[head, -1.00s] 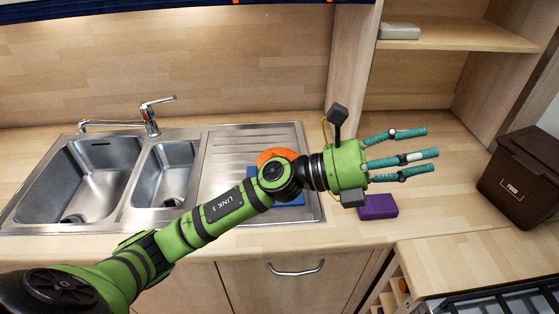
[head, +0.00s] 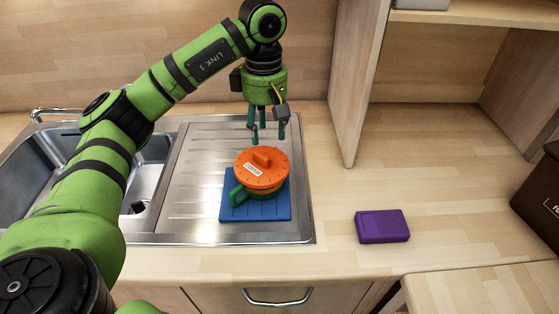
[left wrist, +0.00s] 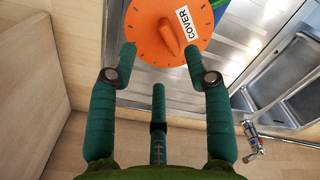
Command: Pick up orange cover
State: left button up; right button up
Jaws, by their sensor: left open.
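The orange cover (head: 262,172) is a round disc with a raised bar handle and a white label. It lies on top of a green pot (head: 238,194) with a side handle. The pot stands on a blue mat (head: 283,208) on the sink's drainboard. My left gripper (head: 264,138) points down, open and empty, just above and behind the cover in the head view. In the left wrist view the cover (left wrist: 150,42) is ahead of the open fingers (left wrist: 158,62), with its label reading COVER. The right gripper is not in view.
The steel sink (head: 150,180) and tap (head: 62,112) are at left. A purple box (head: 382,226) lies on the counter to the right. An upright wooden panel (head: 356,90) stands behind, right of the gripper. A brown bin (head: 540,190) is at far right.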

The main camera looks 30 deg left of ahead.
aim_at(262, 154)
pick_arm(q)
jog(key=shift+w+f+b, duration=0.15)
jog(key=shift+f+b, duration=0.15)
jog(key=shift+f, duration=0.4)
jog(key=shift+s+r, duration=0.15)
jog(key=shift+s, duration=0.25)
jog(key=shift+s+f, duration=0.3)
jog(key=shift+f, duration=0.4)
jog(key=f, duration=0.1)
jog(key=f+p, duration=0.1)
jog(key=f, duration=0.1)
jog(key=a+f, duration=0.1)
jog(key=shift+w+a+f+p, duration=0.1)
jog(key=shift+w+f+p, duration=0.15)
jog(key=shift+f+p, duration=0.15)
jog(key=shift+f, duration=0.25)
jog(key=shift+w, duration=0.1)
grip_shut()
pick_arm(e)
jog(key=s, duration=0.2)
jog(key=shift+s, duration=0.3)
